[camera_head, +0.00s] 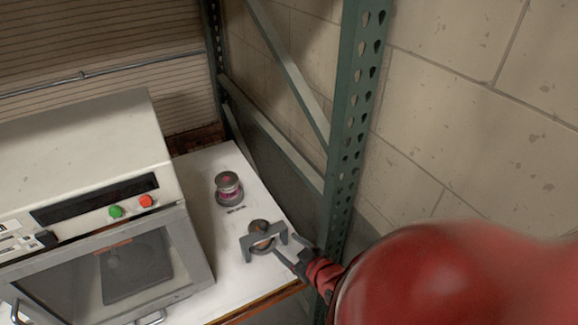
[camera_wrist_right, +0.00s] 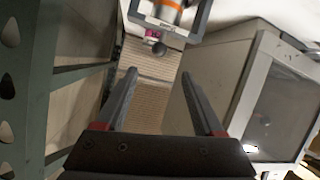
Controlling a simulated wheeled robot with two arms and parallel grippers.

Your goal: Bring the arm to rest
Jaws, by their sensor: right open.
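My right arm comes in from the lower right of the head view. Its gripper (camera_head: 290,255) is beside the front right of the white shelf top, near a grey bracket (camera_head: 248,243) with a round, orange-ringed item (camera_head: 259,228) in it. In the right wrist view my right gripper (camera_wrist_right: 158,76) has its two fingers apart with nothing between them. The grey bracket (camera_wrist_right: 203,17) and the orange-ringed item (camera_wrist_right: 171,5) show beyond the fingertips, at the top. My left gripper is not in view.
A white oven-like machine (camera_head: 85,140) with green and red buttons stands left. A green perforated rack post (camera_head: 349,130) rises close behind my right gripper.

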